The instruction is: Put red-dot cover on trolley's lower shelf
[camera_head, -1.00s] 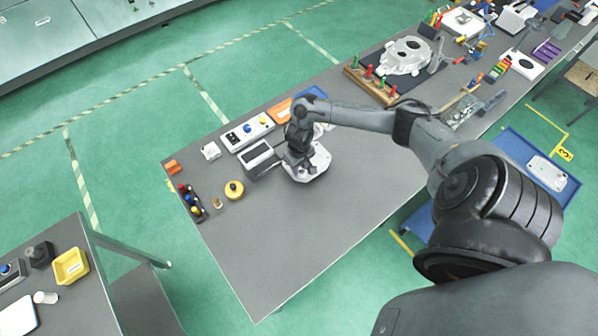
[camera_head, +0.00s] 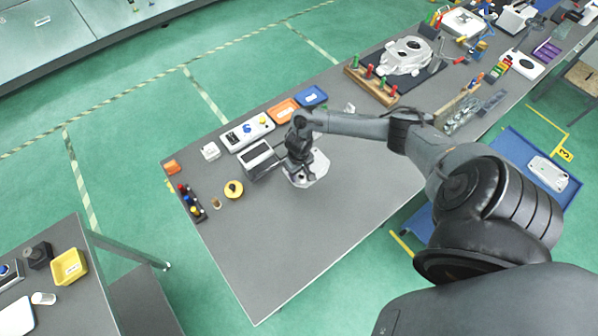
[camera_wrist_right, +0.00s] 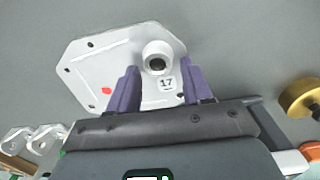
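The red-dot cover (camera_wrist_right: 90,70) is a pale, many-sided plate with a red dot, a round hollow boss and a label "17" in the right wrist view. In the head view the cover (camera_head: 318,168) is on the grey table, partly hidden under my right gripper (camera_head: 299,170). In the wrist view my right gripper (camera_wrist_right: 160,80) has its two purple fingers apart, one on each side of the boss, with gaps visible. The blue trolley (camera_head: 515,147) stands right of the table, partly hidden by my arm; its lower shelf cannot be made out clearly. My left gripper is not seen.
A pale part (camera_head: 547,172) lies on the trolley. Near the cover are a black-and-white device (camera_head: 257,155), a yellow round part (camera_head: 233,189), an orange bin (camera_head: 282,110) and a blue bin (camera_head: 312,96). The table's front middle is clear.

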